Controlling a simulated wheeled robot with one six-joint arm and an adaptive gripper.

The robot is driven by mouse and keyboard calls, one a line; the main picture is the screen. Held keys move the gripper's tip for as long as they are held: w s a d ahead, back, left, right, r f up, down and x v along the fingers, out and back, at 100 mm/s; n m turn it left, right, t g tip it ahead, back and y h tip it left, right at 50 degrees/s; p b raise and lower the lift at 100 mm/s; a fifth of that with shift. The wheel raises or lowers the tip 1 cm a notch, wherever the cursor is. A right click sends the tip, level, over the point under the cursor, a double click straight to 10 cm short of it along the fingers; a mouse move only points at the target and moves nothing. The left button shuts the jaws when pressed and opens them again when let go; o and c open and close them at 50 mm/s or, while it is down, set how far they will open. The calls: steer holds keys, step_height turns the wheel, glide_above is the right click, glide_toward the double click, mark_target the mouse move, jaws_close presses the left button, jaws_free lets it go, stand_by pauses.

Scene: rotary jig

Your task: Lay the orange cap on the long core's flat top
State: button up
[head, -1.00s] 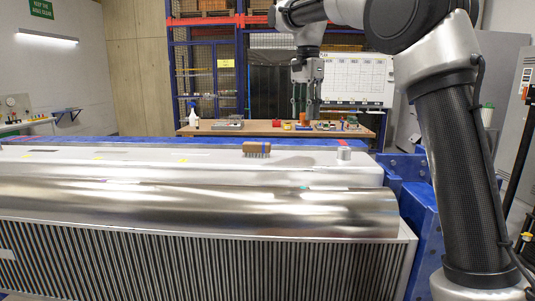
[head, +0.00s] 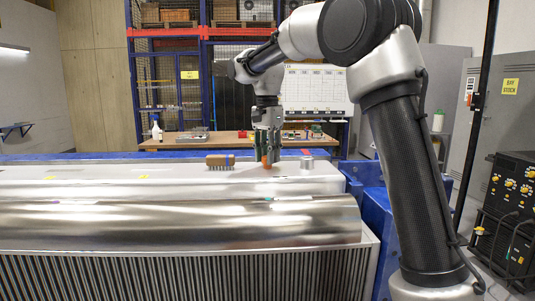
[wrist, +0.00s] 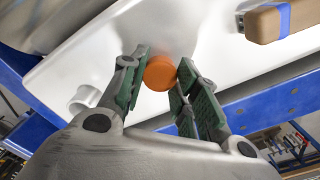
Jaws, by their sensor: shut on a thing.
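The orange cap (wrist: 160,73) is a small round disc held between the green-padded fingertips of my gripper (wrist: 157,78) in the wrist view. In the head view my gripper (head: 267,147) points down over the right part of the long core's flat top (head: 110,182), with the cap (head: 266,160) at its fingertips. The flat top is pale metal and also fills much of the wrist view (wrist: 130,45). The cap is very low over it; I cannot tell whether it touches.
A wooden brush (head: 219,160) lies on the flat top left of my gripper. A small metal cylinder (head: 307,163) stands right of it. Blue framing (head: 385,215) borders the core. A workbench (head: 180,143) stands behind. The top's left stretch is mostly clear.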

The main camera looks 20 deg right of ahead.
steer(key=o, duration=0.7)
step_height(320, 180, up, 12)
steer(key=shift+r, duration=0.1)
stand_by(0.3)
